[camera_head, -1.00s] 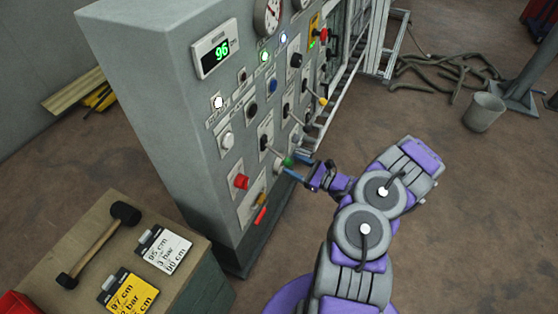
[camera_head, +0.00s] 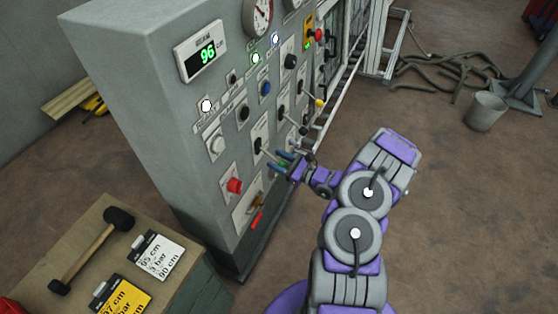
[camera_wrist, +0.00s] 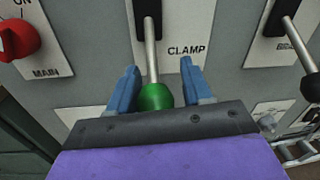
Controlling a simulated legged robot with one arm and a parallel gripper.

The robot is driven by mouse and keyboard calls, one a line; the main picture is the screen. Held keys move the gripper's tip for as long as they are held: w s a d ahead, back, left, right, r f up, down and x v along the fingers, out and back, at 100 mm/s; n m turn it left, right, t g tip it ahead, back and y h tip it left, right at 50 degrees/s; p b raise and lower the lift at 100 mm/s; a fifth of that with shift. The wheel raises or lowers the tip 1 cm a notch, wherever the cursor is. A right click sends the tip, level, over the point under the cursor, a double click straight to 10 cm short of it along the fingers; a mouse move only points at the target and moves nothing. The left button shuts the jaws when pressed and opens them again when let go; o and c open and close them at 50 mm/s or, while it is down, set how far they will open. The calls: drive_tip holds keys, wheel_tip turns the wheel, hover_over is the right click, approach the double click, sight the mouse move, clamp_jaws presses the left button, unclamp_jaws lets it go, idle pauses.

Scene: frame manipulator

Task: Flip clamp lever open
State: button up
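The clamp lever (camera_wrist: 151,52) is a metal rod with a green knob (camera_wrist: 155,97), on a white plate marked CLAMP (camera_wrist: 186,50) in the wrist view. The rod comes out of a dark slot at the top and points down toward my gripper. My gripper (camera_wrist: 157,75) has two blue fingers, one on each side of the rod, open with clear gaps. The green knob sits between the fingers near the palm, which hides its lower part. In the head view the lever (camera_head: 270,156) shows on the panel front, with my gripper (camera_head: 283,162) at it.
A red MAIN knob (camera_wrist: 18,40) is to the left and a black-knobbed lever (camera_wrist: 295,45) to the right in the wrist view. The grey cabinet (camera_head: 150,110) carries several other controls and a display reading 96 (camera_head: 204,55). A hammer (camera_head: 90,252) lies on a crate at lower left.

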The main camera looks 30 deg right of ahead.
drive_tip(key=shift+a+r, duration=0.1)
drive_tip(key=shift+a, duration=0.25)
drive_tip(key=c, duration=0.5)
clamp_jaws()
drive_tip(key=shift+d, duration=0.1)
